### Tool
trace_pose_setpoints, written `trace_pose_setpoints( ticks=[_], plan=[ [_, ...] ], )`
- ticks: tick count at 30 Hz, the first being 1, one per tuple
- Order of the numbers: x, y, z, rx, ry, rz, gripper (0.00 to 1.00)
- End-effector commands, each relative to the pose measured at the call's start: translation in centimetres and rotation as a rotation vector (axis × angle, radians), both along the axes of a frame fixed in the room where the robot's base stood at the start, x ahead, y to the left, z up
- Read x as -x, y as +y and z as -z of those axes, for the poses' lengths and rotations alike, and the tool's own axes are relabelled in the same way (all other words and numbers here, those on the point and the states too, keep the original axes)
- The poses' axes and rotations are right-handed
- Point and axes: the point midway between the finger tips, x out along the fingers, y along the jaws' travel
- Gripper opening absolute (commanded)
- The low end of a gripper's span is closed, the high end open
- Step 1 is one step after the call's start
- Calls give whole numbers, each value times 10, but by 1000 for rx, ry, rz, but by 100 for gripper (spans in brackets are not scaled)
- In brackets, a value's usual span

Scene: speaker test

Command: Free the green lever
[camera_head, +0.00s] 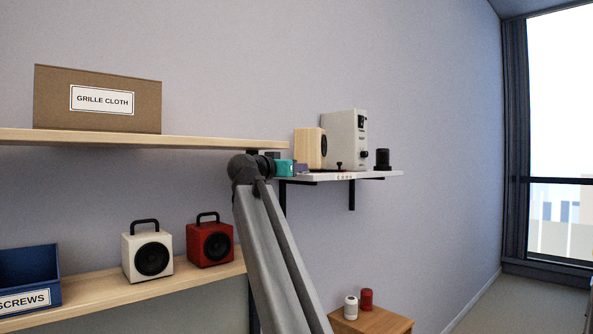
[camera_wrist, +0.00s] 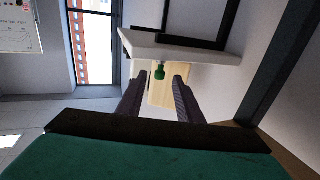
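A small green lever (camera_wrist: 160,72) shows in the wrist view at the edge of a white shelf (camera_wrist: 190,50), in front of a pale wooden face. My gripper (camera_wrist: 158,79) is open, with its two dark fingers apart. The lever appears between the fingertips in the picture; whether it lies between them in depth, I cannot tell. In the head view my gripper (camera_head: 301,168) is at the left end of the white shelf (camera_head: 350,176), beside a pale wooden speaker (camera_head: 308,147). I cannot make out the green lever there.
A grey-white box (camera_head: 346,138) and a black cylinder (camera_head: 382,159) stand on the white shelf. A long wooden shelf (camera_head: 200,141) with a cardboard box (camera_head: 60,100) ends close to my gripper. Lower left are a white speaker (camera_head: 147,254) and a red speaker (camera_head: 210,242).

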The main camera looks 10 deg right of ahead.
Motion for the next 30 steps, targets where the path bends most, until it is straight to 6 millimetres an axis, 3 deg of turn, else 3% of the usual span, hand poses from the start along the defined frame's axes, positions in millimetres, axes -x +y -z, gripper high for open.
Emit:
trace_pose_setpoints(
  ticks=[18,30],
  plan=[
    [80,54,1,0,-1,-1,33],
    [94,64,0,0,0,1,33]
  ],
)
